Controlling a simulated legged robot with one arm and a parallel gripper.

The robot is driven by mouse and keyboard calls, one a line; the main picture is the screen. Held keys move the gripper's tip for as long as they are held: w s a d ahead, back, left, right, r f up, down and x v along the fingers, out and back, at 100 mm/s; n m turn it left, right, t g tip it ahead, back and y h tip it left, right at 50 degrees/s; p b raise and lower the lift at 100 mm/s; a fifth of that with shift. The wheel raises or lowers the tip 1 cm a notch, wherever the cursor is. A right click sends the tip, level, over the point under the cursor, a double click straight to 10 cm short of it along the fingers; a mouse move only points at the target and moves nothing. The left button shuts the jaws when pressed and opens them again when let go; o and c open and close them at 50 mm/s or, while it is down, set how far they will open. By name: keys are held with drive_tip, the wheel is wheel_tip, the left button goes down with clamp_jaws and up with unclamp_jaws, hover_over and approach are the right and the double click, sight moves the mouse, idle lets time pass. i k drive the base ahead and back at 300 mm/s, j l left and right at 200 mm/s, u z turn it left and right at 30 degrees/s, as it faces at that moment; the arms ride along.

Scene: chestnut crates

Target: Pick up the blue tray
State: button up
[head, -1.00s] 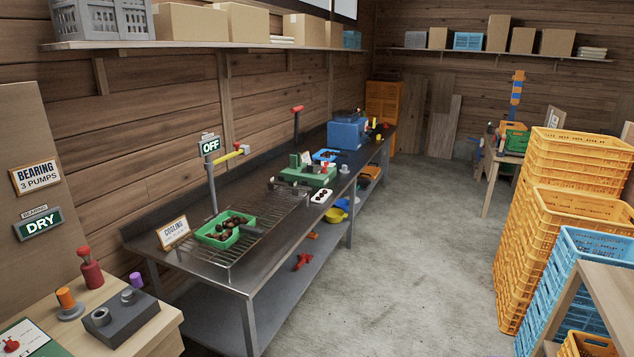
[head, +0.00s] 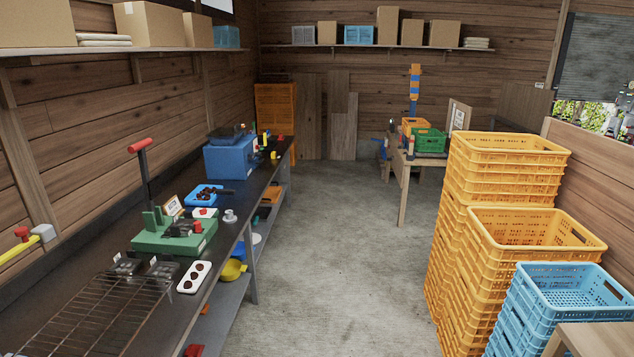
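A small blue tray (head: 196,197) lies on the dark metal workbench (head: 262,176) along the left wall, between the green press and the blue box machine. It holds dark round pieces, and a dark handle-like thing lies at its right side. My gripper is not in view.
The green press (head: 172,236) with a red-tipped lever stands on the bench, with a white tray (head: 194,277) and a wire rack (head: 95,318) nearer. The blue machine (head: 230,158) stands beyond. Orange crates (head: 518,226) and blue crates (head: 570,280) stack at right. The concrete floor (head: 335,235) between is clear.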

sight(203, 195)
drive_tip(key=i, duration=0.9)
drive_tip(key=i+u, duration=0.15)
drive_tip(key=i, duration=0.8)
drive_tip(key=i+u, duration=0.2)
drive_tip(key=i, duration=0.4)
drive_tip(key=i+l+u, duration=0.1)
drive_tip(key=i+u, duration=0.15)
drive_tip(key=i, duration=0.35)
drive_tip(key=i+l+u, duration=0.2)
drive_tip(key=i, duration=0.4)
drive_tip(key=i+l+u, duration=0.1)
drive_tip(key=i+u, duration=0.25)
drive_tip(key=i+l+u, duration=0.55)
drive_tip(key=i+u, duration=0.15)
drive_tip(key=i, duration=0.05)
